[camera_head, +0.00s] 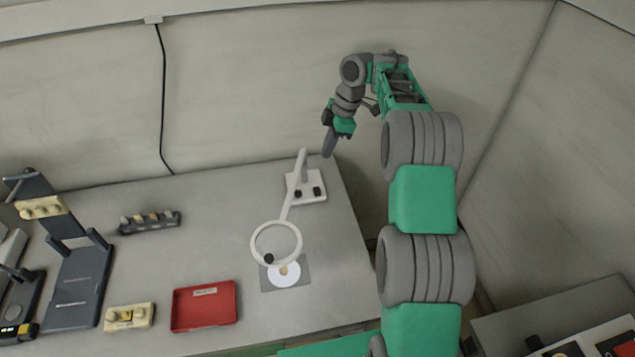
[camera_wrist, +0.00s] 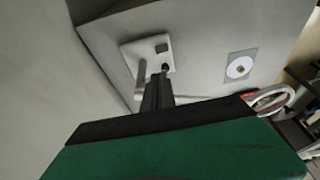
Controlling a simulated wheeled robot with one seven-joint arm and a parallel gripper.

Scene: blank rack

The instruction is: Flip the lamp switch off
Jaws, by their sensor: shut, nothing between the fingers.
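The white lamp has a base (camera_head: 313,179) at the table's back right, a slanting arm (camera_head: 289,200) and a ring head (camera_head: 252,243) toward the front. Two small dark controls (camera_head: 298,194) sit on the base; which one is the switch I cannot tell. The base also shows in the wrist view (camera_wrist: 133,50), with a dark square (camera_wrist: 161,48) and a dark knob (camera_wrist: 165,68). My gripper (camera_head: 328,153) is shut and empty, pointing down, above and behind the base. In the wrist view its fingertips (camera_wrist: 160,78) overlap the near edge of the base by the knob; contact cannot be told.
A disc (camera_head: 292,277) on a grey card lies under the ring. A red tray (camera_head: 178,310), a cream block (camera_head: 144,322), a dark rack (camera_head: 150,228) and a dark stand (camera_head: 78,285) are to the left. A wall rises behind the table.

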